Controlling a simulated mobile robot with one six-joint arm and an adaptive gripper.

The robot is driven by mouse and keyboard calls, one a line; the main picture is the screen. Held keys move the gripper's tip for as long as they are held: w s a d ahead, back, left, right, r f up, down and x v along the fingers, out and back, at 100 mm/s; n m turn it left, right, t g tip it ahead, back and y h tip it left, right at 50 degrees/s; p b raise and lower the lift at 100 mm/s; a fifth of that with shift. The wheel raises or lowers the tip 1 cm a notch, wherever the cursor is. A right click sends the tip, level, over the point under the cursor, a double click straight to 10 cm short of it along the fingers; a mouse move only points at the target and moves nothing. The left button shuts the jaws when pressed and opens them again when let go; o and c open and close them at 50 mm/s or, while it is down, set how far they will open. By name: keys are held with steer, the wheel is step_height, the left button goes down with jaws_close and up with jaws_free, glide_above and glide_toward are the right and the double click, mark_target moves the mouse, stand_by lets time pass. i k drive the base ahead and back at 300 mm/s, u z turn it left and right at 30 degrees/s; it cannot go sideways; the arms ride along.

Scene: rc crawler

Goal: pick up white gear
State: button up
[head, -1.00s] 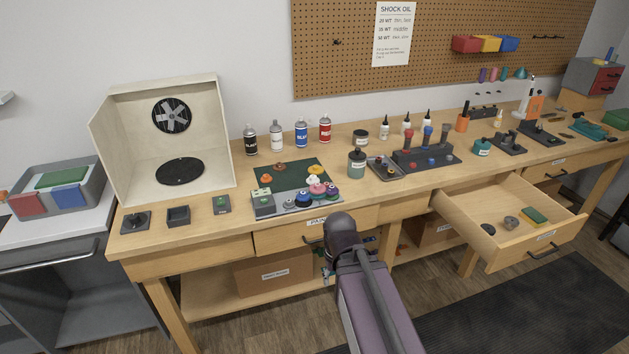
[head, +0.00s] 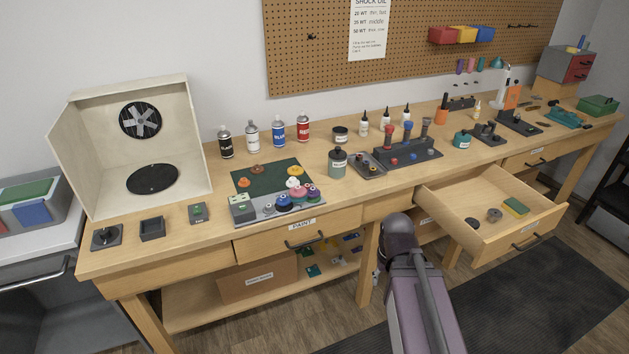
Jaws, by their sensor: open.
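The white gear (head: 293,182) appears as a small pale round piece on the work area with a green mat (head: 259,172) on the bench. My arm shows at the bottom right of centre, in front of the bench and apart from the gear. My gripper is not visible in the head view.
A fan booth (head: 185,130) stands at the left of the bench (head: 225,228), with spray cans (head: 278,132) and a green-grey jar (head: 337,163) behind and beside the mat. An open drawer (head: 467,238) juts out at the right. The PAINT drawer (head: 270,245) below the mat is shut.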

mark_target(293, 181)
steer(key=z, duration=1.2)
steer(key=i, duration=0.55)
steer(key=u, duration=4.15)
steer(key=i, duration=0.1)
steer(key=z, duration=2.15)
